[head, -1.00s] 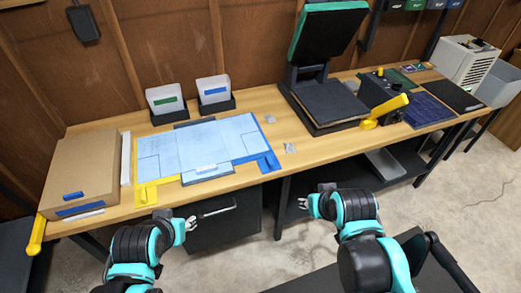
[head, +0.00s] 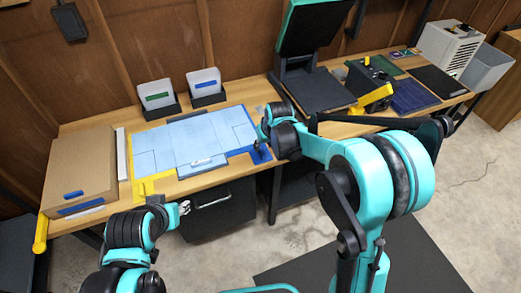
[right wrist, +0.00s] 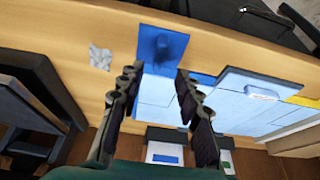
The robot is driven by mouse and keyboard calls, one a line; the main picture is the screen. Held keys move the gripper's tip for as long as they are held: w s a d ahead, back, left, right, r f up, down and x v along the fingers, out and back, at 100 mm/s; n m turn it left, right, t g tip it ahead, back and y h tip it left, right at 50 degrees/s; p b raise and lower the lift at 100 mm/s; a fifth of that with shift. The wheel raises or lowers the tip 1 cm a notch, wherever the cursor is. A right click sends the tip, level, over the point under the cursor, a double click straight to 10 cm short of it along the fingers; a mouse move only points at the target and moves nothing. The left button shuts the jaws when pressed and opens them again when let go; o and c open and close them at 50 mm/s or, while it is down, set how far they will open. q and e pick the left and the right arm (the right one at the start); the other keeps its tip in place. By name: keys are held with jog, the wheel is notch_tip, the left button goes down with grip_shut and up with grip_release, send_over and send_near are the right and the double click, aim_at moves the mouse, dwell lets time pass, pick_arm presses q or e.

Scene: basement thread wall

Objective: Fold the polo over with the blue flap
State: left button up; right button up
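The light blue polo (head: 185,145) lies flat and spread on the folding board on the bench. The board's blue flap shows as a blue edge on the right, with a blue tab (head: 261,157) at the front right corner; the tab is also in the right wrist view (right wrist: 165,47). A yellow flap (head: 145,187) is on the left. My right gripper (right wrist: 159,73) is open and empty over the tab, its shadow on it; I cannot tell whether it touches. In the head view, the right arm hides part of that side. My left gripper (head: 184,207) is in front of the bench, away from the board.
A cardboard box (head: 85,165) stands left of the board. Two bins (head: 156,95) (head: 204,83) stand behind it. A heat press (head: 308,75) is to the right. A grey scrap (right wrist: 100,57) lies beside the blue tab.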

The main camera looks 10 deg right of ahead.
aim_at(261, 151)
jog(key=b+x, duration=0.2)
jog(key=x, duration=0.5)
jog(key=shift+r, duration=0.1)
grip_shut()
